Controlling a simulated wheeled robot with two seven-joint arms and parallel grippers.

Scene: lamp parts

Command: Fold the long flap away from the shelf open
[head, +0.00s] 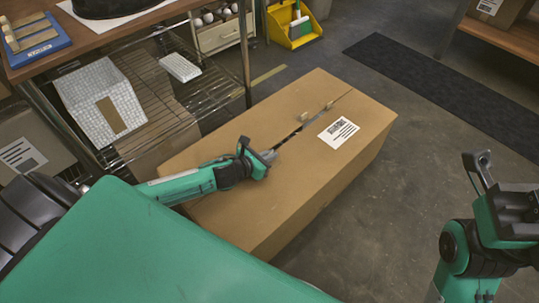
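A large closed cardboard box (225,215) stands on the floor. A seam runs along the middle of its top between two long flaps. The long flap away from the shelf (300,175) carries a white printed label (338,132) and lies about flat. A narrow dark gap shows along part of the seam. The other long flap (270,115) is on the shelf side and looks flat. My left gripper (271,156) is at the seam, its tips at or just above the gap; their opening is unclear. My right gripper (478,168) is raised off the box at the far right, apparently empty.
A wire shelf (205,90) with a white patterned box (100,100) stands close on the left, under a wooden top. A yellow bin (292,25) stands behind. A dark mat (430,80) lies at the right. The floor right of the box is clear.

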